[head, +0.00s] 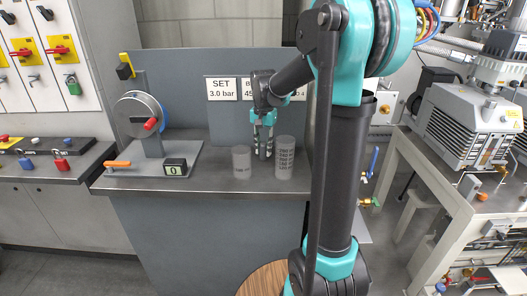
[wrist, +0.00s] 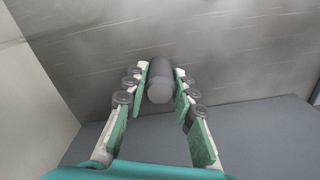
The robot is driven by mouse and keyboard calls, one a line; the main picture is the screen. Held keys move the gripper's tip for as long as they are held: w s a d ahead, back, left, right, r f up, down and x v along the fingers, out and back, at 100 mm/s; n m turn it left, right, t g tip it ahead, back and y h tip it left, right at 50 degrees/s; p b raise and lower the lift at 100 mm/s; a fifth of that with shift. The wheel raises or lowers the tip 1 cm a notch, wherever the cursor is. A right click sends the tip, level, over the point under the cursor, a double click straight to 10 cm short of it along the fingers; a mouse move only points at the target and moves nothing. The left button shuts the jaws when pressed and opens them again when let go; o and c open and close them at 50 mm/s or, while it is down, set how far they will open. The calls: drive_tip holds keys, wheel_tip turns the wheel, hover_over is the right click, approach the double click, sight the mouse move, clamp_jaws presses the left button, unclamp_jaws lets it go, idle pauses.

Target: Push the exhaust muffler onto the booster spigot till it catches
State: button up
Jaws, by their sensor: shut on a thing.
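My gripper (head: 263,143) points down over the grey bench and is shut on a slim dark grey cylinder (wrist: 158,70), which I take for the exhaust muffler. In the wrist view the cylinder is between the green finger pads (wrist: 160,90). In the head view the fingers partly hide it, and I cannot tell whether its foot touches the bench. A plain grey cylinder (head: 241,161) stands just left of my gripper, and a taller one with dark marks (head: 285,157) stands just right. I cannot clearly make out the booster spigot.
On the bench (head: 220,187), a dial with a red handle (head: 139,115) and a small display reading 0 (head: 175,167) stand at the left. A panel (head: 221,89) reads SET 3.0 bar. A pale table at the right bears a large ribbed pump (head: 460,125).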

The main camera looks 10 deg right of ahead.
sight(263, 144)
clamp_jaws()
drive_tip(key=shift+r, duration=0.15)
wheel_tip(263, 144, up, 20)
idle(0.4)
drive_tip(key=shift+o, duration=2)
unclamp_jaws()
clamp_jaws()
